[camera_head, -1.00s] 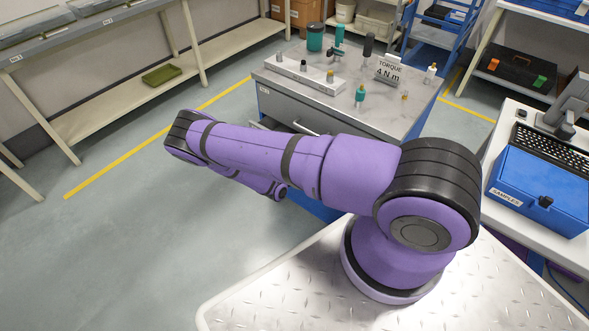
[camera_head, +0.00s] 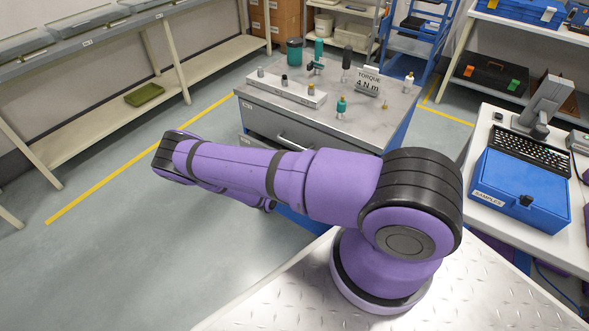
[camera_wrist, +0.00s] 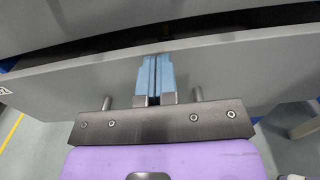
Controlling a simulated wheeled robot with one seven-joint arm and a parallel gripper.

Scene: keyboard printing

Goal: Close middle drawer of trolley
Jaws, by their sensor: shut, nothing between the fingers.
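The grey trolley (camera_head: 318,112) stands beyond my arm in the head view, with a drawer front and bar handle on its near side. My arm hides most of the lower drawers there. In the wrist view a grey drawer front (camera_wrist: 235,68) crosses the picture, with a dark gap behind its top edge, so this drawer stands open. I cannot tell its level for certain. My gripper (camera_wrist: 154,60) is shut and empty. Its blue fingers point at the drawer front and overlap its face, apparently at or very near contact. The gripper is hidden in the head view.
A white table with a blue samples case (camera_head: 520,190) is at the right. A long bench (camera_head: 110,118) runs along the left. Floor left of the trolley is clear.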

